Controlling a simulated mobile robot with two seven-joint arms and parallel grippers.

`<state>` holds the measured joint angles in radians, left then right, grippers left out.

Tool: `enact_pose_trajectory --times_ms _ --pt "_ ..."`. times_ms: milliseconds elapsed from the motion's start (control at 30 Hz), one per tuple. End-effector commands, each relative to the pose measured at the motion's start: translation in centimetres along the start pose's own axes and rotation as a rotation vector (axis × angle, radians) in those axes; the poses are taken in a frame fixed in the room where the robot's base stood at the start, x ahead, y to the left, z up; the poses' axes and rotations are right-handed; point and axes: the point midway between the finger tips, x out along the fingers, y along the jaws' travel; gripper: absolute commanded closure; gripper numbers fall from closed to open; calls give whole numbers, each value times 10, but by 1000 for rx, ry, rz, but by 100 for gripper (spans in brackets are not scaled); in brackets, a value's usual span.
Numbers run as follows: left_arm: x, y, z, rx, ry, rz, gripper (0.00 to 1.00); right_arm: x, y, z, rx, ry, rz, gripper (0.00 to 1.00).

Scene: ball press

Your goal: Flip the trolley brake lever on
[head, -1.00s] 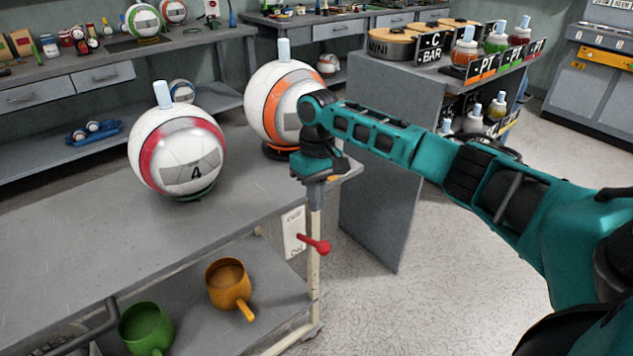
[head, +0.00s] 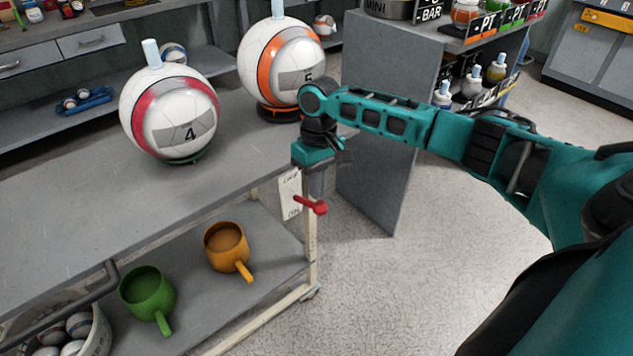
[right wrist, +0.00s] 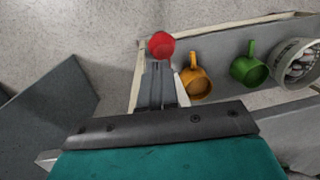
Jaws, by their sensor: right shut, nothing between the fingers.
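The brake lever (head: 312,206) is a short red rod with a round red knob. It sticks out to the right from a pale label plate (head: 289,194) with OFF/ON-like markings on the trolley's (head: 90,225) end. My right gripper (head: 317,192) points down just above the lever, its fingers shut and empty. In the right wrist view the red knob (right wrist: 161,45) shows just beyond the shut fingertips (right wrist: 158,65); I cannot tell whether they touch. My left gripper is not in view.
Balls numbered 4 (head: 172,115) and 5 (head: 275,70) stand on the trolley top. A green mug (head: 147,292) and an orange mug (head: 225,245) sit on its lower shelf. A grey cabinet (head: 385,110) stands behind my right arm. The floor to the right is clear.

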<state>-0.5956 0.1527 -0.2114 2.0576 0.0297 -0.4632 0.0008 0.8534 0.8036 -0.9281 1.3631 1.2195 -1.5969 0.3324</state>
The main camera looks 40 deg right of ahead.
Motion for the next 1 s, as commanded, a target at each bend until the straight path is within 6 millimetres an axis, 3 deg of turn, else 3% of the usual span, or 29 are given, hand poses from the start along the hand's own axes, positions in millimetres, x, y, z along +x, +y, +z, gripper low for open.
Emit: enact_pose_trajectory --times_ms 367,567,1000 --pt "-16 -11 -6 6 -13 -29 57 5 0 10 -10 93 -1 100" --pt "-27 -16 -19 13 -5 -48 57 15 2 20 -21 200 0 100" --pt "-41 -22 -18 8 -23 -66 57 64 6 36 -62 586 -2 100"
